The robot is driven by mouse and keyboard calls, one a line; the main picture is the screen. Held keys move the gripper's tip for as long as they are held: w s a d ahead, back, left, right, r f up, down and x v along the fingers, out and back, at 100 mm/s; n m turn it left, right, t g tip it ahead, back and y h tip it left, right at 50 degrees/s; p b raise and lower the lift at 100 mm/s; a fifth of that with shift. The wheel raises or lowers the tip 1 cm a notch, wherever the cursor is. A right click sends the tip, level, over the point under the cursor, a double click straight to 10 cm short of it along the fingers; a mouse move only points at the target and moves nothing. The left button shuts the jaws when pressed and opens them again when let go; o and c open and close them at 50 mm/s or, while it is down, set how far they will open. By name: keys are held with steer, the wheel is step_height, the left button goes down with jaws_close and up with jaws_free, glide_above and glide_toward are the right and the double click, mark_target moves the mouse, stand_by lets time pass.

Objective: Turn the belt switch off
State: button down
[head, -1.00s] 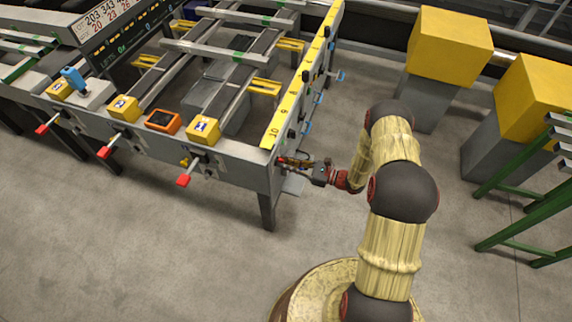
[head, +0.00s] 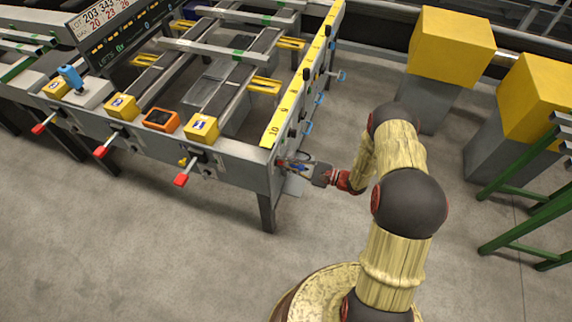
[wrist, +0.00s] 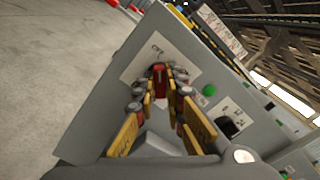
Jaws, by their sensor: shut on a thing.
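The belt switch (wrist: 159,72) is a red handle on a pale plate on the grey side panel of the runout table, with small lettering above it in the wrist view. My gripper (wrist: 163,90) has its yellow-padded fingers closed around the handle, one on each side. The fingers hide part of the handle. In the head view my gripper (head: 300,168) is at the table's near right corner, where the switch itself is too small to make out.
The runout table (head: 235,150) has red-tipped levers (head: 182,180) along its front. A green button (wrist: 209,90) and a dark control (wrist: 229,126) sit beside the switch. Yellow boxes (head: 452,45) on grey stands are at the right. The floor in front is clear.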

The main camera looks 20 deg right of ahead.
steer(key=shift+n, duration=0.3)
stand_by(0.4)
steer(key=c, duration=2)
jaws_free()
steer(key=shift+o, duration=0.8)
steer(key=v, duration=1.2)
